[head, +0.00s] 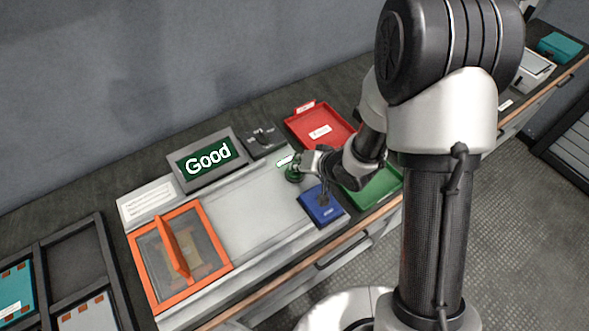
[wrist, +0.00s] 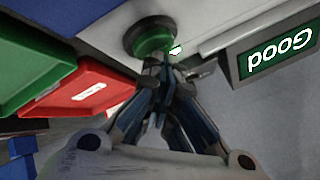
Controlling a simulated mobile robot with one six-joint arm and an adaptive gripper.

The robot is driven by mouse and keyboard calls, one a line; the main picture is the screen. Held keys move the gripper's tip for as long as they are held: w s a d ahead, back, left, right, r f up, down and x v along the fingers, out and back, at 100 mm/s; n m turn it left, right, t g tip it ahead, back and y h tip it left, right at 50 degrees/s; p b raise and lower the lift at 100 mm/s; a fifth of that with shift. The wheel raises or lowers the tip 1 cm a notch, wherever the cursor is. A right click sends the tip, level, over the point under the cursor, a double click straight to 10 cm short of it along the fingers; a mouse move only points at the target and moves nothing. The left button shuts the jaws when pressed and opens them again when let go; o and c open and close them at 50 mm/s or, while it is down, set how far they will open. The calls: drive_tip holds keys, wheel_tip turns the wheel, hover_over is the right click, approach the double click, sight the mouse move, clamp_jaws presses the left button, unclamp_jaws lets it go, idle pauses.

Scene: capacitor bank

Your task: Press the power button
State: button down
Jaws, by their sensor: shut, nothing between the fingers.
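A green round button (head: 293,173) with a dark collar is on the light grey bench unit, right of its middle. No label naming it as the power button can be read. It shows at the top of the wrist view (wrist: 152,42), with a small white label beside it. My gripper (wrist: 162,62) is shut and empty, its fingertips at the button's edge. I cannot tell whether they touch it. In the head view my gripper (head: 306,164) is beside the button and partly covers it.
A display (head: 207,158) reads "Good". A red tray (head: 318,127) and a partly hidden green tray (head: 383,187) lie to the right. A blue box (head: 321,206) stands in front of the button. An orange-framed fixture (head: 140,262) with a raised orange handle is at left.

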idle(0.6)
drive_tip(key=shift+r+p, duration=0.45)
drive_tip(key=shift+p, duration=0.2)
wheel_tip(320, 180, up, 6)
drive_tip(key=p, duration=0.6)
